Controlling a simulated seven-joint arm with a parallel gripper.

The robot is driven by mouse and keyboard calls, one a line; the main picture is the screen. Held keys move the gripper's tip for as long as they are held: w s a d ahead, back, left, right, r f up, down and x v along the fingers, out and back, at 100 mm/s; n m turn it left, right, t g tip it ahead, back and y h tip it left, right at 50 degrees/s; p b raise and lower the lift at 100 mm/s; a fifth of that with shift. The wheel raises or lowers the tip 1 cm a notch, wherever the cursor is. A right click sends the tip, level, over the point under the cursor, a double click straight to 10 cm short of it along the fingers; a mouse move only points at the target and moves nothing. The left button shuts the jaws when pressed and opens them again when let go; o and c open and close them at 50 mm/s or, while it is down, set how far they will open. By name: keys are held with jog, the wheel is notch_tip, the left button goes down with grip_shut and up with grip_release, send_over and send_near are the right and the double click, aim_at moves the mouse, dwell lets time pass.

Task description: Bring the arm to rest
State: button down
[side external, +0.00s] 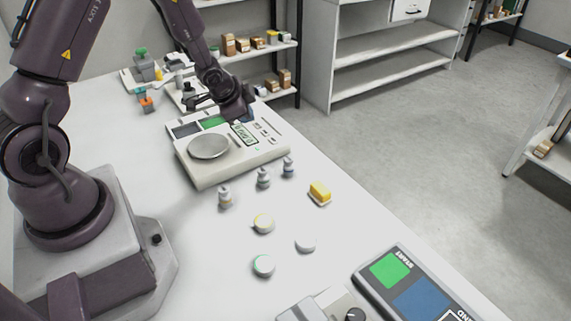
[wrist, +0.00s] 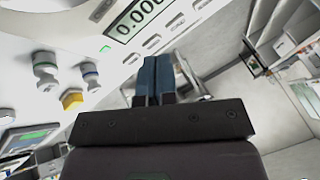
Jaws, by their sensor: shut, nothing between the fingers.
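My gripper (side external: 240,115) is over the back part of the weighing scale (side external: 205,174) in the side view, close to its display. In the wrist view my gripper's two dark blue fingers (wrist: 153,68) are pressed together with nothing between them. They point toward the scale's display (wrist: 140,18), which shows zeros, partly cut off. I cannot tell whether the fingertips touch the scale. The round metal pan (side external: 208,146) of the scale is empty.
Several small bottles (side external: 263,178) stand in front of the scale. A yellow block (side external: 320,191) and several round lidded pieces (side external: 263,222) lie nearer. A panel with green and blue areas (side external: 420,290) is at the front right. Shelves (side external: 390,50) stand behind.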

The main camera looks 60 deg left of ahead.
jog(key=s+d+r+n, duration=0.1)
jog(key=s+d+r, duration=0.5)
jog(key=r, duration=0.2)
jog(key=s+d+r+n+h, duration=0.1)
jog(key=s+d+r+n, duration=0.1)
jog(key=s+d+r, duration=0.4)
jog(key=s+d+r+n+h, duration=0.1)
jog(key=s+d+r, duration=0.5)
jog(key=r, duration=0.6)
jog(key=shift+s+d+n, duration=0.25)
jog(key=shift+s+n, duration=0.15)
jog(key=shift+s, duration=0.3)
